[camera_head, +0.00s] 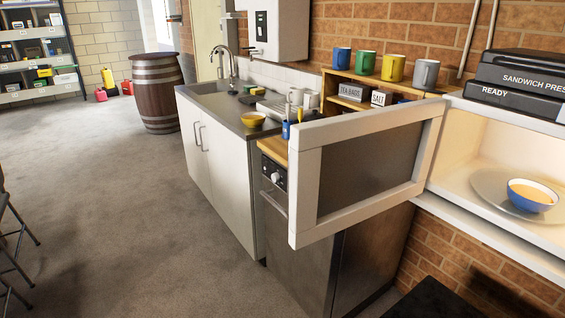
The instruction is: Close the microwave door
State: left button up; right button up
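The microwave (465,137) is at the right, white inside, with its front open toward me. Its door (307,193) has a white frame around a dark panel. The door stands wide open, swung out to the left over the counter front. A blue and white bowl (531,199) with pale yellow contents sits on the turntable plate (488,187) inside. Neither of my grippers shows in this view.
A sandwich press box (520,80) lies on top of the microwave. Mugs (393,67) stand on a wooden shelf left of it. The sink counter (225,115) and a barrel (156,95) are further back. Grey floor (120,220) at the left is mostly clear; folding chair legs (18,240) show at the left edge.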

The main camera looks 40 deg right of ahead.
aim_at(346, 171)
jog(key=u, duration=0.15)
jog(key=i, duration=2.25)
jog(key=z, duration=3.7)
jog(key=i, duration=0.45)
